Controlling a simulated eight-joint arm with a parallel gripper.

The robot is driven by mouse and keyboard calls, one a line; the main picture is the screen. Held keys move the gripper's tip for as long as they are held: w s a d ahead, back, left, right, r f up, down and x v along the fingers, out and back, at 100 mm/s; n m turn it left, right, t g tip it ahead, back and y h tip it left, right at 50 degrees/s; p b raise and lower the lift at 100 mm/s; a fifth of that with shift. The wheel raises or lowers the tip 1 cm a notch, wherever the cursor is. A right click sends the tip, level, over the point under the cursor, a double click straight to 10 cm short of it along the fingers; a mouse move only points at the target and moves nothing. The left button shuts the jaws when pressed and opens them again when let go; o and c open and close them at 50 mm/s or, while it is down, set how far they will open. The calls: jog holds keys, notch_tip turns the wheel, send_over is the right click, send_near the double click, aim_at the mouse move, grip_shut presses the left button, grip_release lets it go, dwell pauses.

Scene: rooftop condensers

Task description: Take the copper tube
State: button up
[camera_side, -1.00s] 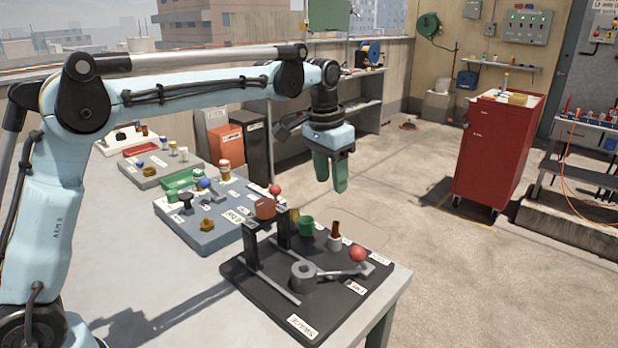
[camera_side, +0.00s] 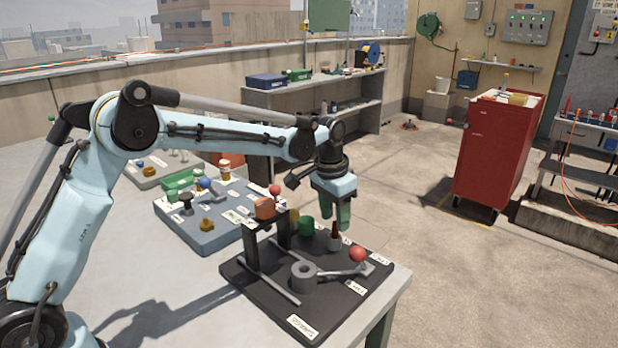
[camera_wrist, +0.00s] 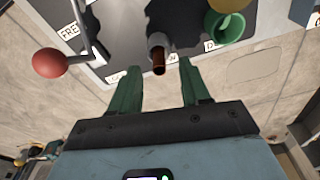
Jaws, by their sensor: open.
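The copper tube (camera_side: 335,230) stands upright in a small light grey holder (camera_side: 334,243) on the black board (camera_side: 240,268). In the wrist view the copper tube (camera_wrist: 159,62) shows end-on, just beyond and between my fingertips. My gripper (camera_side: 337,222) points down over the back right part of the board, close to the tube's top. In the wrist view my gripper (camera_wrist: 154,78) has its two green fingers apart with nothing between them. In the side view the fingers overlap the tube's upper part.
A green cup (camera_side: 306,226) stands just left of the tube. A red ball-ended lever (camera_side: 358,254) lies in front, right. A black frame with an orange part (camera_side: 265,208) rises at left. A blue-grey board (camera_side: 190,232) lies farther left.

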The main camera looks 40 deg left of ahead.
jog(key=shift+w+d+f, duration=0.1)
jog(key=shift+f, duration=0.8)
grip_shut()
